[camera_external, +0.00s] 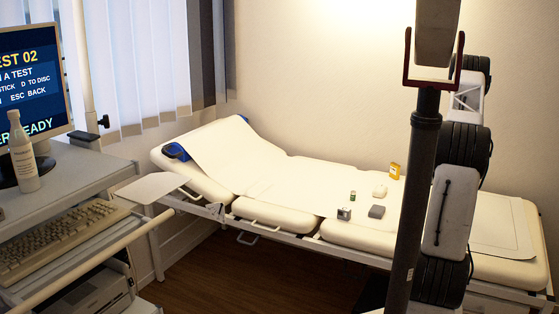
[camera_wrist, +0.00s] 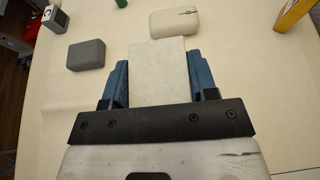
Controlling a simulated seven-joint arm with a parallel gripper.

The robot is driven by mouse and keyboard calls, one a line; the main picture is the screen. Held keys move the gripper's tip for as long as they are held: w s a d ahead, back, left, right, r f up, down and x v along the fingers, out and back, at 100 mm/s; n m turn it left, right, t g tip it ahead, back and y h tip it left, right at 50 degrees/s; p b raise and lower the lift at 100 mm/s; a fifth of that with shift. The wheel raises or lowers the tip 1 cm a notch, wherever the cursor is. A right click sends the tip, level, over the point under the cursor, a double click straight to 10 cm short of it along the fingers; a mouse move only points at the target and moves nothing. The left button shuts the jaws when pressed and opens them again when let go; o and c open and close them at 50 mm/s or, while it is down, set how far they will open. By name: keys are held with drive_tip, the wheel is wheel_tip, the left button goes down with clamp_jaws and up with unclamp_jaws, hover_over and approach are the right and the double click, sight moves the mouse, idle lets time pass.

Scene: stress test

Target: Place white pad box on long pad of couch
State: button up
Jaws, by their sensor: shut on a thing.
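In the wrist view, my gripper (camera_wrist: 158,80) has its blue fingers on either side of a white rectangular box (camera_wrist: 158,62), shut on it. The box appears flat-sided and plain, and lies over the pale couch surface (camera_wrist: 255,105). I cannot tell whether it touches that surface. In the external view, the long cream couch (camera_external: 290,180) runs from a raised head section at left to a flat end at right. My gripper and the held box cannot be made out in the external view.
On the couch are a rounded white case (camera_wrist: 188,22), a grey box (camera_wrist: 86,55), a small silver device (camera_wrist: 55,19), a dark green jar (camera_external: 353,195) and a yellow box (camera_wrist: 292,14). The couch's left half (camera_external: 265,187) is clear. A desk with keyboard (camera_external: 65,235) stands left.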

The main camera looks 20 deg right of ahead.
drive_tip(key=shift+f, duration=1.75)
drive_tip(key=shift+f, duration=0.1)
drive_tip(key=o, duration=1)
drive_tip(key=shift+c, duration=0.2)
drive_tip(key=shift+s, duration=0.1)
drive_tip(key=v, duration=1.2)
